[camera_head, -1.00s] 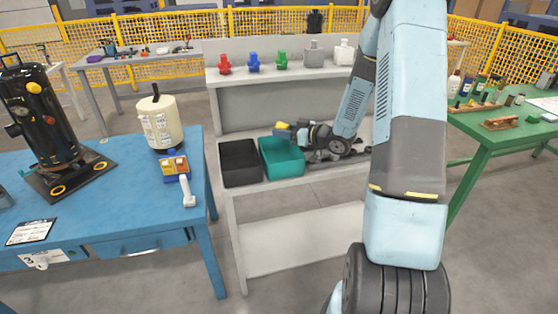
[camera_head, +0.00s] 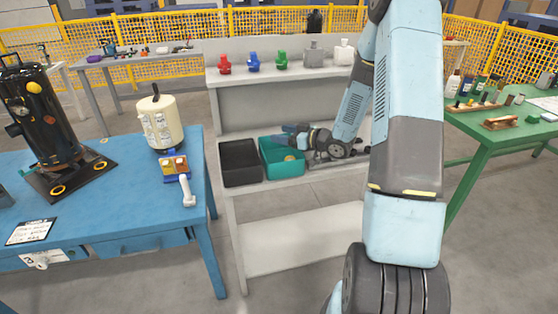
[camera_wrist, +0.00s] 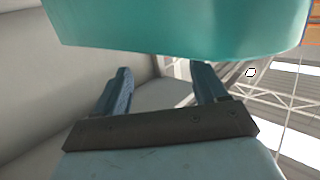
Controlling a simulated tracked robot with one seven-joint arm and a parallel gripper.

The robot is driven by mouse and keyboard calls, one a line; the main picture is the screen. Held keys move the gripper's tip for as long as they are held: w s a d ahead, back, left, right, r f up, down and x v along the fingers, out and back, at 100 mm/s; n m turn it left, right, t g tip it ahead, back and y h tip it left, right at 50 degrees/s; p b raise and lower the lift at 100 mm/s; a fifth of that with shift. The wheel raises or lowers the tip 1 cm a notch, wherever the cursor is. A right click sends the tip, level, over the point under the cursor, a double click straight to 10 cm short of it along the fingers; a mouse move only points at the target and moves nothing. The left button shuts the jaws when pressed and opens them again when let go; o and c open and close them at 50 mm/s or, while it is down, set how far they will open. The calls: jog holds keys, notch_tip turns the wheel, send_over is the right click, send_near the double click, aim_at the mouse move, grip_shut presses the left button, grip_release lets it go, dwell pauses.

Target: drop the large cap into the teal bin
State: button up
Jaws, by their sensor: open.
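The large cap (camera_head: 289,157) shows as a small yellow shape inside the teal bin (camera_head: 278,173), low against its inner side. I cannot tell whether it is at rest on the bin's floor. My gripper (camera_head: 285,132) is above the bin's back edge, with its blue fingers apart and nothing between them. In the wrist view, both fingers of my gripper (camera_wrist: 162,80) are spread and empty. The teal bin (camera_wrist: 180,28) fills the top of that view, and the cap is not in sight there.
A black bin (camera_head: 240,175) stands directly left of the teal bin on the grey bench. Coloured fittings (camera_head: 253,62) line the shelf above. A blue table (camera_head: 110,210) with a cream tank (camera_head: 160,125) is at left. A green table (camera_head: 500,130) is at right.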

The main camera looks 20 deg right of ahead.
jog(key=v, duration=1.3)
jog(key=shift+s+d, duration=0.25)
jog(key=shift+d, duration=0.05)
